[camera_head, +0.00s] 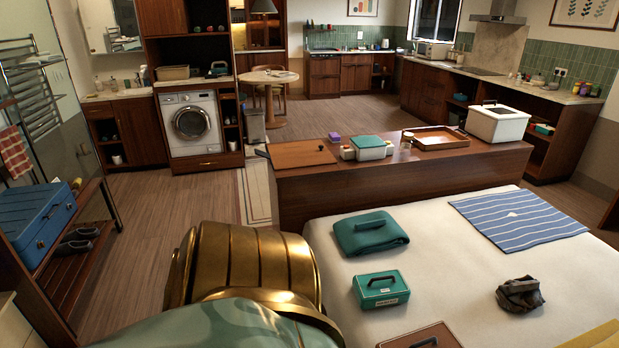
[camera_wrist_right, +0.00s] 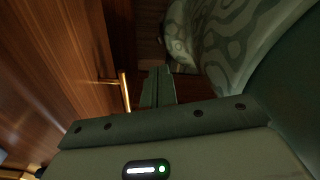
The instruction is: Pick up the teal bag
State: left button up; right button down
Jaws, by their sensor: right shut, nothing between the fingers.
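A soft teal bag (camera_head: 370,234) with a dark handle lies flat on the white bed, near its left edge, in the head view. A smaller teal box (camera_head: 381,291) with a dark handle and a pale label sits just in front of it. My right gripper (camera_wrist_right: 158,87) shows in the right wrist view, its fingers together and empty, beside a dark wooden front with a brass handle. The bag is not in the right wrist view. My left gripper is in neither view.
The bed (camera_head: 455,255) also bears a blue striped cloth (camera_head: 518,216), a dark crumpled item (camera_head: 519,295) and a brown case (camera_head: 420,337). A wooden counter (camera_head: 385,178) stands behind the bed. Open floor (camera_head: 150,225) lies to the left.

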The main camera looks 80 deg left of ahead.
aim_at(377, 289)
jog(key=l+u, duration=0.1)
jog(key=u, duration=0.35)
jog(key=k+u, duration=0.1)
jog(key=u, duration=0.4)
jog(key=k+u, duration=0.1)
jog(key=u, duration=0.35)
jog(key=k+l+u, duration=0.1)
jog(key=u, duration=0.35)
jog(key=i+j, duration=0.9)
jog(key=i+z, duration=0.05)
jog(key=i, duration=0.05)
